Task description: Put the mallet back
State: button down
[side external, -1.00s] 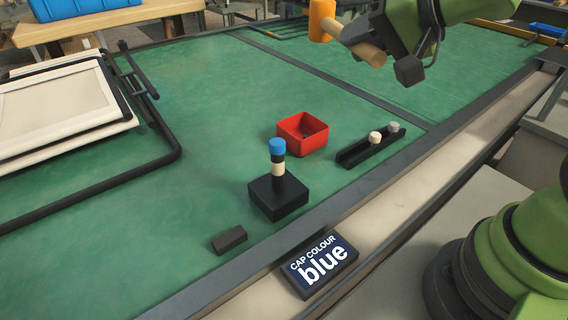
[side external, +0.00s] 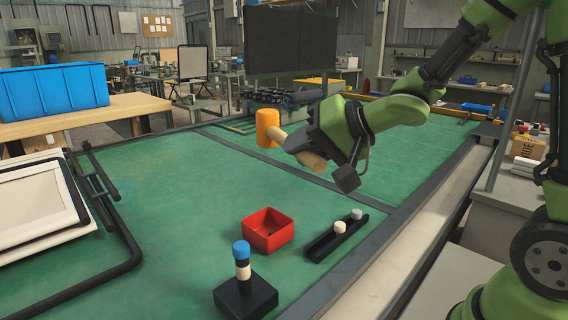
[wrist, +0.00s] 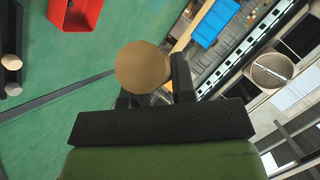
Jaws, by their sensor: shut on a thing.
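The mallet has an orange head (side external: 267,128) and a pale wooden handle (side external: 311,160). My gripper (side external: 297,142) is shut on the handle and holds the mallet in the air above the green bench, with the head out to the left in the side view. In the wrist view the round end of the handle (wrist: 143,68) shows between the dark jaws, and the orange head is hidden. No rest or holder for the mallet can be made out for certain.
A red bin (side external: 268,230), a black rail with two small pegs (side external: 336,236) and a black block with a stacked blue-capped post (side external: 245,295) stand on the bench below. The folded lounger frame (side external: 45,205) lies at left. The bench middle is clear.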

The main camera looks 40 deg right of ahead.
jog(key=w+a+f+n+g+y, duration=0.1)
jog(key=w+a+f, duration=0.2)
jog(key=a, duration=0.3)
jog(key=w+a+f+n+y, duration=0.1)
jog(key=w+a+f, duration=0.2)
jog(key=a+f, duration=0.15)
jog(key=shift+n+g+y, duration=0.6)
jog(key=shift+n+y, duration=0.2)
jog(key=shift+s+a+f, duration=0.15)
jog(key=shift+a+f, duration=1.95)
jog(key=shift+f, duration=0.75)
jog(key=shift+s+a+f, duration=0.1)
jog(key=shift+a+f, duration=1.95)
jog(key=shift+f, duration=0.8)
jog(key=shift+s+a+f, duration=0.15)
jog(key=shift+a+f, duration=1.95)
jog(key=shift+f, duration=1.55)
jog(key=c, duration=1)
grip_release()
jog(key=shift+o, duration=0.7)
jog(key=shift+d+f, duration=0.1)
jog(key=shift+s, duration=0.1)
